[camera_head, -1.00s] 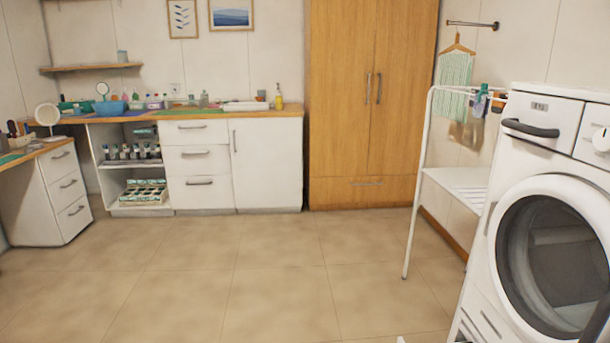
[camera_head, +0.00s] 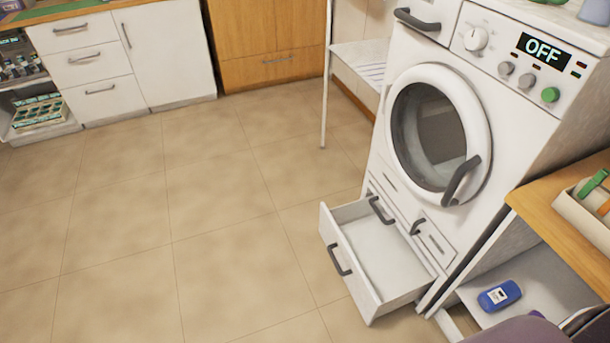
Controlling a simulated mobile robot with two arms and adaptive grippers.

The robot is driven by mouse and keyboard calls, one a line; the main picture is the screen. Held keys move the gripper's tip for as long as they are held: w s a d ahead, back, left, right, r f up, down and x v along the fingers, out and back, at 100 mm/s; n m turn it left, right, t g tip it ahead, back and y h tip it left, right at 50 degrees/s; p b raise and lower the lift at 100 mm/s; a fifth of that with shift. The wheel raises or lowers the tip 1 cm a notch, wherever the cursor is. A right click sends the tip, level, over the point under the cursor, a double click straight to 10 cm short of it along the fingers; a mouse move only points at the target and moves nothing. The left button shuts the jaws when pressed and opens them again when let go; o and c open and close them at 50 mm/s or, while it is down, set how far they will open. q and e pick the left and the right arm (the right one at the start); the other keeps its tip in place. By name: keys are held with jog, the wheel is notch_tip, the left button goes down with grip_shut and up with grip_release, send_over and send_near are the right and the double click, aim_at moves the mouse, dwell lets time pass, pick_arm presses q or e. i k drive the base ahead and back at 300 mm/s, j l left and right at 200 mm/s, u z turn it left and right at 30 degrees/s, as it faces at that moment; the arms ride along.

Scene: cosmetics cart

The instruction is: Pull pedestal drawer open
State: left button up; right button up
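The pedestal drawer (camera_head: 349,268) under the white washing machine (camera_head: 440,130) is pulled out, with its empty white tray (camera_head: 378,252) showing. A dark bar handle (camera_head: 340,260) is on its front panel. Two more dark handles, one to the left (camera_head: 382,210) and one to the right (camera_head: 417,227), sit on the machine's base just above and behind the tray. The machine's round door is shut and its display reads OFF. Neither of my grippers is in view, so nothing shows touching the drawer.
A wooden-topped unit (camera_head: 556,208) stands right of the machine, with a blue bottle (camera_head: 499,295) lying on its lower shelf. A purplish-grey surface (camera_head: 510,333) shows at the bottom edge; I cannot tell what it is. Tiled floor (camera_head: 200,220) left of the drawer is clear.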

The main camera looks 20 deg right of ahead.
aim_at(383, 273)
jog(key=i+j+z, duration=0.1)
jog(key=z, duration=0.4)
jog(key=i+j+z, duration=0.1)
jog(key=z, duration=0.4)
